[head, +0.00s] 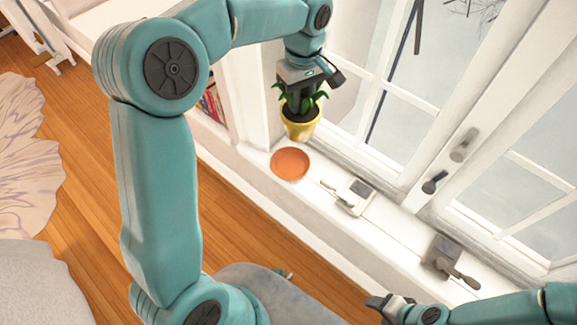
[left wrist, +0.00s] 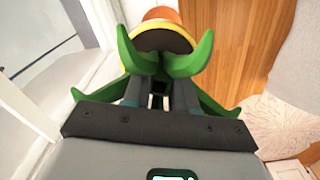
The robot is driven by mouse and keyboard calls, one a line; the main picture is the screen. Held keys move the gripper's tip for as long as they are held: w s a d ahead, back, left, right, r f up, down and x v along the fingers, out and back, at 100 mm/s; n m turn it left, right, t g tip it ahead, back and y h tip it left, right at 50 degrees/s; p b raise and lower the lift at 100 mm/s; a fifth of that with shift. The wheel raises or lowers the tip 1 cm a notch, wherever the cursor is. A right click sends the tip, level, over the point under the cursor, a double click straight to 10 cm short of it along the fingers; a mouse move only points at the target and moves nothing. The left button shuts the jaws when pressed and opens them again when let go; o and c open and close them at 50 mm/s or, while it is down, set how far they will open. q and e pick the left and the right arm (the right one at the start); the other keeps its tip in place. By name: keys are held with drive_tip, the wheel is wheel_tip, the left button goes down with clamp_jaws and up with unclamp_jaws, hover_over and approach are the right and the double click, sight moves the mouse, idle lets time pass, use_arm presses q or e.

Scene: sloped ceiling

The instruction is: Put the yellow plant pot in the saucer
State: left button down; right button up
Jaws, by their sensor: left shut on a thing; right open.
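The yellow plant pot (head: 301,127) holds a green leafy plant and hangs roughly upright over the window sill. My left gripper (head: 298,104) is shut on the plant from above. In the left wrist view the fingers (left wrist: 158,95) are among the green leaves, with the yellow pot (left wrist: 184,49) and its dark soil beyond. The orange saucer (head: 290,163) lies empty on the sill, just below the pot in the head view; a piece of orange (left wrist: 160,13) shows behind the pot in the left wrist view. My right gripper (head: 388,306) is open and empty, low in the head view.
The white sill (head: 322,212) runs along the windows. Window handles (head: 435,183) stick out above. A bookshelf (head: 212,102) stands left of the pot, over the wooden floor (head: 240,225).

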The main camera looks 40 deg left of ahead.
use_arm(q)
drive_tip(key=a+n, duration=0.1)
drive_tip(key=n, duration=0.1)
drive_tip(key=a+r+n, duration=0.1)
drive_tip(key=shift+a+r+n+b, duration=0.2)
drive_tip(key=shift+a+n+b, duration=0.1)
drive_tip(key=shift+n+b, duration=0.1)
drive_tip(key=shift+a+n, duration=0.15)
drive_tip(key=shift+n, duration=0.15)
wheel_tip(320, 180, down, 19)
drive_tip(key=b, duration=0.3)
drive_tip(key=shift+f, duration=0.35)
drive_tip(key=c, duration=0.9)
unclamp_jaws()
